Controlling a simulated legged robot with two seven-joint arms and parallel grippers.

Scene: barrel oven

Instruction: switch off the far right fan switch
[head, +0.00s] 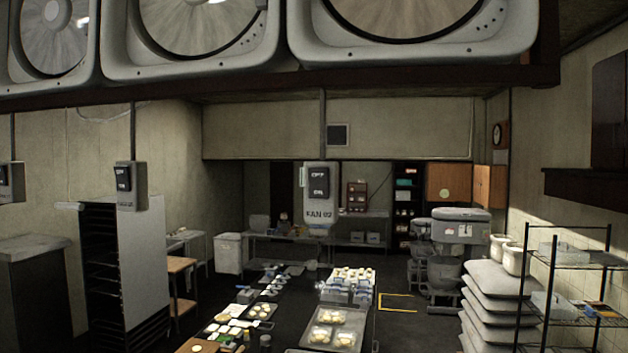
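Three fan switch boxes hang on thin conduits below the row of fans. The far right fan switch (319,184) is the largest in view, near the centre, a pale grey box with a dark plate marked OFF and ON and a label below. The middle switch box (131,185) hangs left of it, and the left switch box (11,182) is at the left edge. The rocker position on the far right switch is too small to tell. Neither gripper is in view.
Large fans (415,20) on a dark beam cross the top. Below, tables hold trays of dough (332,328) and other food. A tall rack (120,262) stands left, stacked sacks (494,300) and a wire shelf (570,290) right. Some dark floor is clear beyond the tables.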

